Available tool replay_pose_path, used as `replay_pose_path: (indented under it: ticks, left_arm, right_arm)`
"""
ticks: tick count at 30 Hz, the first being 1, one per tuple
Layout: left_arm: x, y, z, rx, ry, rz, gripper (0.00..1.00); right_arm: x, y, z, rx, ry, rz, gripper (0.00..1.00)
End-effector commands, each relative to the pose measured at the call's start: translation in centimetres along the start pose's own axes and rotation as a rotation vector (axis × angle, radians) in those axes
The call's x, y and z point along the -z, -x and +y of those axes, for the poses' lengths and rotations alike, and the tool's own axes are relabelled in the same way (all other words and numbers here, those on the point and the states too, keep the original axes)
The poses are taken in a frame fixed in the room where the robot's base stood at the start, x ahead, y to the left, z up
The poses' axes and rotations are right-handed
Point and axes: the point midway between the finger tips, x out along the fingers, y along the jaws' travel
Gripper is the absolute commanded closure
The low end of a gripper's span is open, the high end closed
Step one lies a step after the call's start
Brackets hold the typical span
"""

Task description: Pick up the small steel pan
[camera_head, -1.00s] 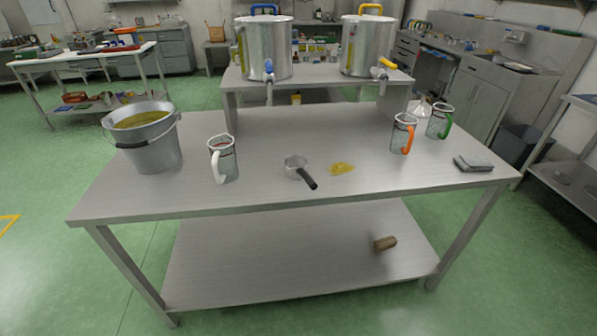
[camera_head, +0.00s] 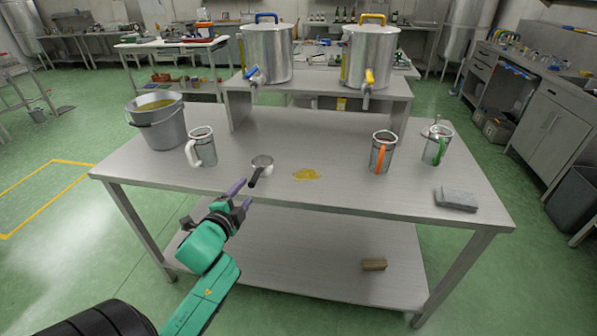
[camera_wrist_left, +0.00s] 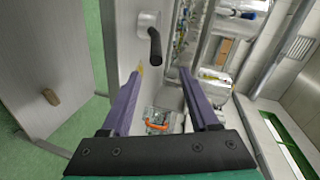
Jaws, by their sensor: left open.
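The small steel pan (camera_head: 263,161) stands on the steel table near its front edge, with its black handle pointing toward me. In the left wrist view the pan (camera_wrist_left: 148,19) shows at the top, with its dark handle hanging down in the picture. My left gripper (camera_head: 242,195) is open and empty. It is just in front of the table's front edge, close to the handle end but apart from it. In the left wrist view its two purple fingers (camera_wrist_left: 158,95) are spread, with the pan beyond them. My right gripper is not in view.
Two steel tanks stand on a raised shelf behind. A brown block (camera_head: 374,264) lies below.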

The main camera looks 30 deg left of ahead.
Motion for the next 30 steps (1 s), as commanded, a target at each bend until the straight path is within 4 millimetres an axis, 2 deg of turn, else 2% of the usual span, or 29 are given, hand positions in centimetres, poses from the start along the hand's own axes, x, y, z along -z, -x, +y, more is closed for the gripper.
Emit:
replay_pose_path:
  ticks: [8, 14, 21, 29, 30]
  left_arm:
    - [0.0, -6.9, -0.1, 0.000, 0.005, -0.001, 0.39]
    - [0.0, -9.5, 0.1, -0.003, 0.006, -0.001, 0.39]
    - [-0.1, -13.5, 0.5, -0.002, 0.008, 0.000, 0.39]
    - [-0.1, -14.0, 0.7, -0.003, 0.005, 0.000, 0.39]
    - [-0.1, -14.0, 0.7, -0.004, 0.005, 0.000, 0.54]
  right_arm:
    - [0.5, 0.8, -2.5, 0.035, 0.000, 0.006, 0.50]
    - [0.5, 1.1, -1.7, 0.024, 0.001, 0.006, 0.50]
    - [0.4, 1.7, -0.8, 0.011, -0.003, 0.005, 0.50]
    - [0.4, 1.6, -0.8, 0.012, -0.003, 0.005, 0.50]
    - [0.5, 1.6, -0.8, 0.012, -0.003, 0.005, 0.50]
